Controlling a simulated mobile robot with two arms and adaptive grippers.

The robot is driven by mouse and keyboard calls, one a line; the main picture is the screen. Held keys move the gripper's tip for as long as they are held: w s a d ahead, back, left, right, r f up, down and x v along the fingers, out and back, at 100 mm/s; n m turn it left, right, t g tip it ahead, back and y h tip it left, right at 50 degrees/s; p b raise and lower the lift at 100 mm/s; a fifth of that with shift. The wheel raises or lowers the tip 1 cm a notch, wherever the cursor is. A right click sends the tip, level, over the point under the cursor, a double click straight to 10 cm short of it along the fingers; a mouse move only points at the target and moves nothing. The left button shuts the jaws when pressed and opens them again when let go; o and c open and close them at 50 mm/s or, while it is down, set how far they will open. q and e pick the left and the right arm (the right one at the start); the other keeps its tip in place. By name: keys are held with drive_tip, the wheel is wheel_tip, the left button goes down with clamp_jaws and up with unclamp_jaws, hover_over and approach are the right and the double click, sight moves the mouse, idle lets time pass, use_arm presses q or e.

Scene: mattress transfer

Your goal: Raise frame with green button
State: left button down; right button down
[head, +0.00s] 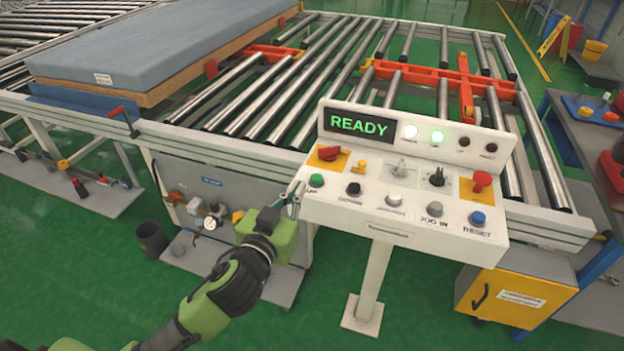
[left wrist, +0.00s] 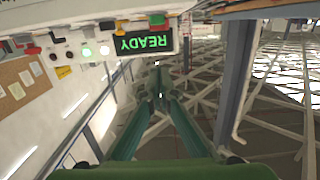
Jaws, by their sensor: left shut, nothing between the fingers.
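The white control panel (head: 345,212) stands on a post in the head view, with its display (head: 359,122) reading READY. The green button (head: 316,180) is at the panel's left end, beside a black button (head: 353,188). My left gripper (head: 293,194) is shut and empty, its fingertips just left of the green button. I cannot tell whether they touch the panel. In the left wrist view the shut fingers (left wrist: 158,78) point toward the upside-down display (left wrist: 145,42). Orange-red frame parts (head: 432,76) lie between the conveyor rollers. My right gripper is not in view.
A grey mattress (head: 160,45) on a wooden base lies on the left rollers. A red knob (head: 481,180) and a blue button (head: 478,218) sit at the panel's right. A yellow box (head: 515,297) is below right. A dark bin (head: 151,240) stands on the floor.

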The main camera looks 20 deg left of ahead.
use_arm(q)
drive_tip(key=shift+w, duration=0.1)
drive_tip(key=p, duration=0.3)
hover_over(313, 190)
drive_tip(key=shift+s+f, duration=0.35)
drive_tip(key=shift+f, duration=0.05)
drive_tip(key=f, duration=0.2)
drive_tip(key=shift+w+f+b, duration=0.3)
drive_tip(key=shift+f, duration=0.9)
